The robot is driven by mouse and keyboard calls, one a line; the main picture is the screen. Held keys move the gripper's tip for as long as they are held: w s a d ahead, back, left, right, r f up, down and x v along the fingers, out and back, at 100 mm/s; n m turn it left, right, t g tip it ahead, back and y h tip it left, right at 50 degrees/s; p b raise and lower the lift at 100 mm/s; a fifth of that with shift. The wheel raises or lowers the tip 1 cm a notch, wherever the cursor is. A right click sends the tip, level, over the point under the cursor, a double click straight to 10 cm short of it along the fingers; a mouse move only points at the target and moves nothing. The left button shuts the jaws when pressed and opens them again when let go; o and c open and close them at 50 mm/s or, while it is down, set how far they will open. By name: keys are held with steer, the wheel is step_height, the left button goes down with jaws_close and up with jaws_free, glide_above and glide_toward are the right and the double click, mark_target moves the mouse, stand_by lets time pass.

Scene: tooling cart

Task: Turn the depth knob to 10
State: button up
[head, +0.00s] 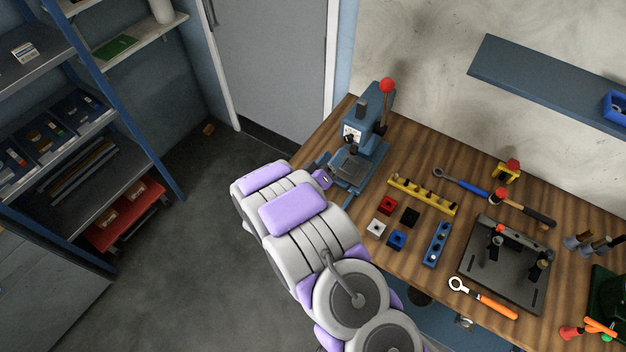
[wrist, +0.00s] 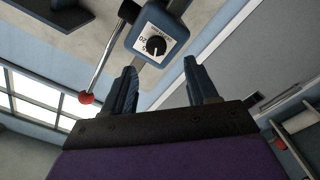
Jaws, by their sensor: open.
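The blue press (head: 362,140) stands at the back left of the workbench. On its front is a white dial plate (head: 350,131); in the wrist view the plate (wrist: 147,49) bears printed numbers, and the black depth knob (wrist: 157,45) is at its middle. A 20 and a 5 seem readable, but the knob's exact setting is not clear. My gripper (wrist: 159,66) is open and empty. Its two fingers point toward the dial, one on each side in the picture, with a gap short of the knob. In the head view my arm hides most of the gripper.
The press lever ends in a red ball (head: 387,86); in the wrist view this ball (wrist: 86,98) is left of the fingers. A yellow rack (head: 422,195), small coloured blocks and wrenches lie right of the press on the wooden bench (head: 400,262). Open floor (head: 195,255) lies to the left.

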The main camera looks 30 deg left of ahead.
steer(key=s+a, duration=0.1)
steer(key=s, duration=0.9)
steer(key=shift+b, duration=0.45)
steer(key=shift+f, duration=0.1)
